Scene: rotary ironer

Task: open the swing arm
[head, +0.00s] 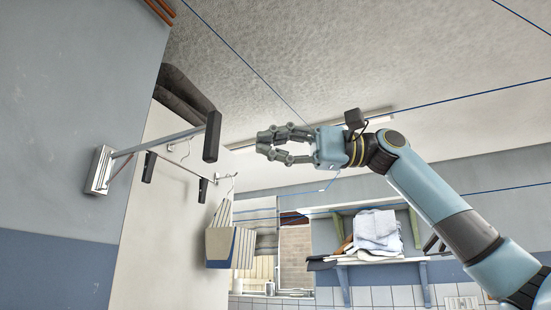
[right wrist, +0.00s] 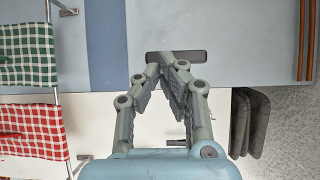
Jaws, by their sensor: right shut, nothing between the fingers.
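The swing arm (head: 160,141) is a thin metal bar that runs out from a white wall bracket (head: 99,171) on the left in the head view. It ends in a black grip (head: 211,137). My right gripper (head: 262,147) is to the right of the grip with a visible gap in that view, its fingers closed and empty. In the right wrist view a dark bar, which looks like the grip (right wrist: 190,56), lies across the picture behind my fingertips (right wrist: 167,63). I cannot tell from there whether they touch. My left gripper is not in view.
Below the swing arm is a rail with hooks and a hanging striped cloth (head: 220,245). A shelf (head: 385,260) holds folded towels at the back. Checked towels (right wrist: 28,55) hang at the left in the wrist view, and dark pads (right wrist: 250,122) are at the right.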

